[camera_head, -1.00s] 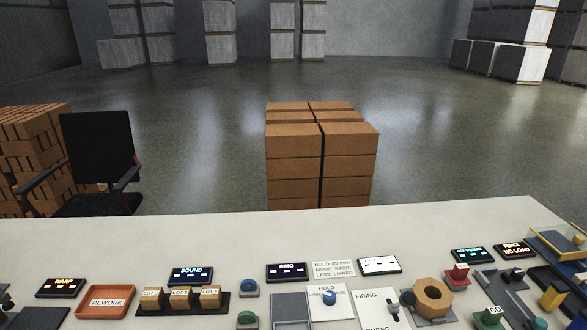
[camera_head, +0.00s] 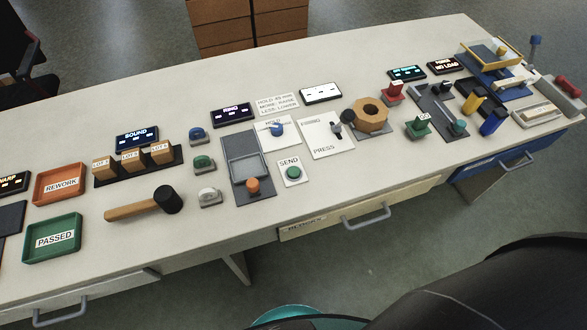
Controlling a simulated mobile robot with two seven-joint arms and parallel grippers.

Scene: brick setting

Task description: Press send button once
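The send button is a small green button (camera_head: 292,173) on a white plate labelled SEND (camera_head: 289,162). It sits near the front edge of the table (camera_head: 330,190), right of a dark grey tray with an orange knob. Nothing covers it. Neither of my grippers shows in the head view. A dark rounded part of my own body fills the lower right corner.
A hammer (camera_head: 147,204) lies left of the button, beside the green PASSED tray (camera_head: 52,238) and orange REWORK tray (camera_head: 60,184). Other buttons, blue (camera_head: 197,135), green (camera_head: 203,161) and white (camera_head: 208,194), stand nearby. Drawer handles (camera_head: 367,218) project below the front edge.

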